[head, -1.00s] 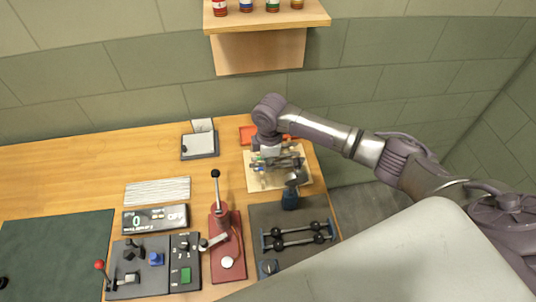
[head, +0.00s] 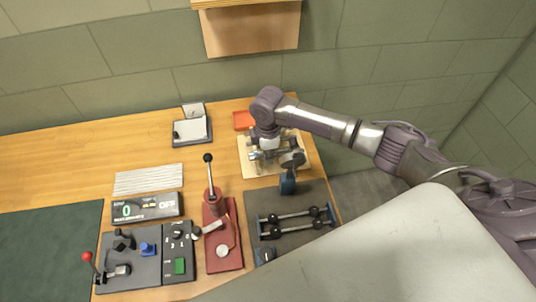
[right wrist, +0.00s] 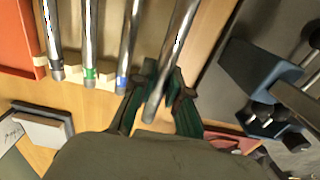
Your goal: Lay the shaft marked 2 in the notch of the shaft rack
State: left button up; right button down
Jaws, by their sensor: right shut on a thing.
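The light wooden shaft rack (head: 246,168) lies on the table near the back right. Several metal shafts lie on it. My right gripper (head: 266,152) is low over the rack, reached in from the right. In the right wrist view, my right gripper (right wrist: 157,92) is shut on a metal shaft (right wrist: 178,45), which runs between its two dark green fingers. No number can be read on this shaft. Beside it lie a blue-banded shaft (right wrist: 129,45), a green-banded shaft (right wrist: 91,40) and another shaft (right wrist: 50,38). The notch cannot be made out. My left gripper is out of view.
A red lever press (head: 222,252) stands to the left. A red-orange tray (head: 243,120) is behind the rack. A wooden shelf (head: 250,32) hangs above.

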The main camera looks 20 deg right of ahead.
aim_at(268, 168)
jog(key=shift+f+b, duration=0.3)
jog(key=shift+f, duration=0.2)
jog(key=shift+f+b, duration=0.65)
jog(key=shift+f, duration=0.7)
jog(key=c, duration=1.1)
grip_release()
notch_tip(268, 168, up, 12)
